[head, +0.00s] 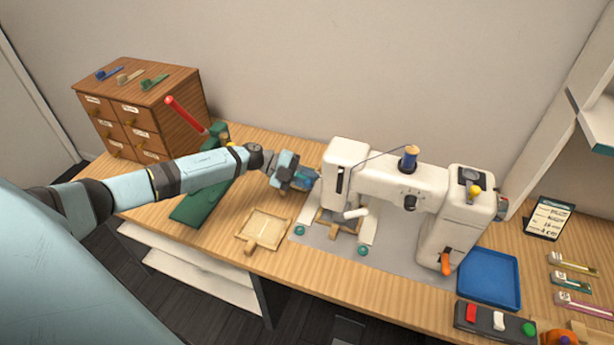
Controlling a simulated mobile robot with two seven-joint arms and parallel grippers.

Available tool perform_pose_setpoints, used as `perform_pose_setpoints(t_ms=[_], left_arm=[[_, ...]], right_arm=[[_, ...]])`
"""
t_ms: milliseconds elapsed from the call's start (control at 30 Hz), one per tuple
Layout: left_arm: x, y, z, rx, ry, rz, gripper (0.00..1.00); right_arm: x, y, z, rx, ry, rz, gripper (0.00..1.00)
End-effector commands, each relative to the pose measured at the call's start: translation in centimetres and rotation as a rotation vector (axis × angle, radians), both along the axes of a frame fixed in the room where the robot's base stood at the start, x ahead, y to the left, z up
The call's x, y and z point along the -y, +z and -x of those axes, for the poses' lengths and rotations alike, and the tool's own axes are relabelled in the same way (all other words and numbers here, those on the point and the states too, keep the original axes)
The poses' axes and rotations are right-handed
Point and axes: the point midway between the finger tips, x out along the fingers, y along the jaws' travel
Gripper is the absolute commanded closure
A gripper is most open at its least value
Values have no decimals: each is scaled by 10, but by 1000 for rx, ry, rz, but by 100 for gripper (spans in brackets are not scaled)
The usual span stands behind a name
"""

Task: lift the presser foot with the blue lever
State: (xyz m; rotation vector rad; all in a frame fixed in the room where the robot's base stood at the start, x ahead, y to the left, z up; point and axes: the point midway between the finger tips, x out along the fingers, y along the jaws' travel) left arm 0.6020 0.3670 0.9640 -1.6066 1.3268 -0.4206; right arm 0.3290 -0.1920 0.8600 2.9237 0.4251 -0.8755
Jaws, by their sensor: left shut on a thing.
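A white sewing machine (438,190) stands on a grey mat (393,262) on the wooden table. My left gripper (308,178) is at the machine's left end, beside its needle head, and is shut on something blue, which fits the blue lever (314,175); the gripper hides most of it. The presser foot is too small and too shadowed under the head to make out, so I cannot tell its height. My right gripper is not in view.
A wooden drawer cabinet (150,110) stands at the back left. A green board (205,200) and a small wooden tray (262,226) lie left of the machine. A blue tray (489,278) and a switch box (494,320) are at the right.

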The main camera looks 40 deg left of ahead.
Motion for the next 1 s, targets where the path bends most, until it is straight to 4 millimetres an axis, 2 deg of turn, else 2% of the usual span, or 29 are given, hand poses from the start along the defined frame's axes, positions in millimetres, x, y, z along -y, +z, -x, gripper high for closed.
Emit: perform_pose_setpoints(t_ms=[167,667,700,800,1000], left_arm=[[0,2,-1,-50,-4,11,100],[1,2,-1,-71,-4,18,100],[1,2,-1,-71,-4,18,76],[0,3,-1,-69,-3,18,54],[0,3,-2,-67,-1,17,54]], right_arm=[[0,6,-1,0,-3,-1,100],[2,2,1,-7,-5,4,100],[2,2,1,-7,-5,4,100],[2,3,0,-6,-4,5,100],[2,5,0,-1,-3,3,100]])
